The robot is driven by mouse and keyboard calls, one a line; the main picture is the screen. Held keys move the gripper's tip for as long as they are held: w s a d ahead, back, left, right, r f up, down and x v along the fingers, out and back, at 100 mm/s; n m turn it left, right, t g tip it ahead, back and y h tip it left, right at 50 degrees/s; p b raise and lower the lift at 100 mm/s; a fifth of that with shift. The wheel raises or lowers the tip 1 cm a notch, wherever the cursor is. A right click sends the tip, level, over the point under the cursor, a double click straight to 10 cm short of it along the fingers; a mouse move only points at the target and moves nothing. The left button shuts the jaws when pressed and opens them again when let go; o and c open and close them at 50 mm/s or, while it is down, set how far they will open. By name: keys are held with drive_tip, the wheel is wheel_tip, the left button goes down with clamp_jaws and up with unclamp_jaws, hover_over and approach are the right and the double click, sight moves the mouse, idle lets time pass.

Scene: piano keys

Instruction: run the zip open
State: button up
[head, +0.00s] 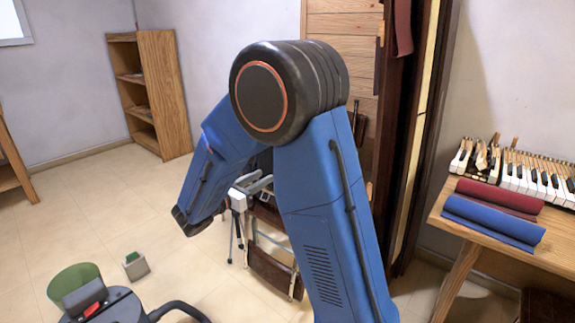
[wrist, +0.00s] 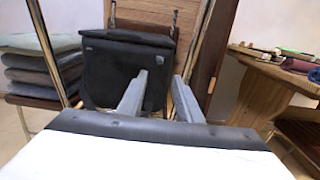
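A black bag (wrist: 122,75) with a flap-like top stands upright ahead of my gripper in the wrist view, against a wooden panel. Small pale marks show near its upper left and right side. I cannot make out a zip or its pull. My gripper (wrist: 160,82) is open, its two grey fingers well apart with nothing between them. The left finger overlaps the bag's right side in the picture; I cannot tell whether it touches. In the head view my arm covers much of this area, and the bag cannot be made out clearly.
A wooden bench (head: 460,222) at the right bears piano keys (head: 535,178), a red roll (head: 499,196) and a blue roll (head: 493,220). A small grey box (head: 136,266) stands on open floor.

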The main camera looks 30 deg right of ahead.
drive_tip(key=x, duration=1.4)
clamp_jaws()
